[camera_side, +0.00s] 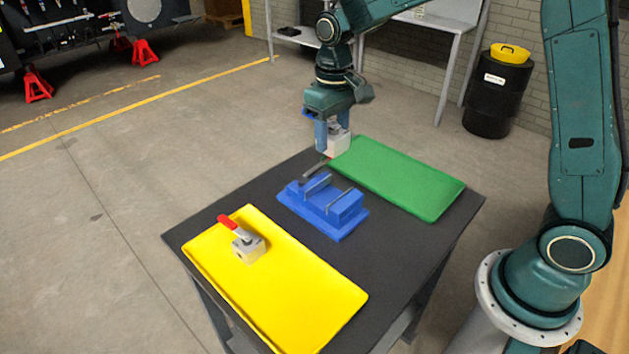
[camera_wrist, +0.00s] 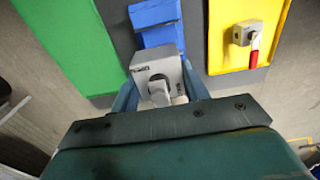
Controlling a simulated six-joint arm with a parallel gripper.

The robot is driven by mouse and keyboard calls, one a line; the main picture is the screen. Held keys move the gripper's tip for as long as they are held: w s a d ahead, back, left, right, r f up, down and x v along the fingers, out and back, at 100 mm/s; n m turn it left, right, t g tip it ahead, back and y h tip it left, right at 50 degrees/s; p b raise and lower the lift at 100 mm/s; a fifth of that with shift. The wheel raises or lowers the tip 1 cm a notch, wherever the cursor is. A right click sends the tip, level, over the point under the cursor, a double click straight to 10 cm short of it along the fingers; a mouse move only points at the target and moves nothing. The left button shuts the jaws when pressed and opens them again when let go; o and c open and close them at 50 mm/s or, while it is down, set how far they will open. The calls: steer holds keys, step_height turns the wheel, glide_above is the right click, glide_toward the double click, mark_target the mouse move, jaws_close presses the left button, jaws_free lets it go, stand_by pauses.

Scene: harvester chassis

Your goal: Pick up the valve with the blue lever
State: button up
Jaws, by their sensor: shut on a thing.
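My gripper (camera_side: 333,134) is shut on a grey valve (camera_side: 339,145). It holds the valve beside the back-left corner of the green tray, near the table's back edge; I cannot tell how far above the table. In the wrist view, the grey valve (camera_wrist: 157,68) sits between the two blue fingers of my gripper (camera_wrist: 160,88), with dark lettering on its body. I cannot make out its lever or the lever's colour. Another grey valve (camera_side: 248,248) with a red lever stands on the yellow tray (camera_side: 300,308); it also shows in the wrist view (camera_wrist: 241,36).
A blue fixture (camera_side: 325,205) with grey bars stands mid-table, between the yellow tray and the green tray (camera_side: 410,183). The green tray looks empty. A dark bar (camera_side: 316,168) slants up near the fixture's back end. The black drum (camera_side: 497,95) stands away from the table.

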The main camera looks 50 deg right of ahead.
mark_target(333, 123)
steer(key=shift+r, duration=3.1)
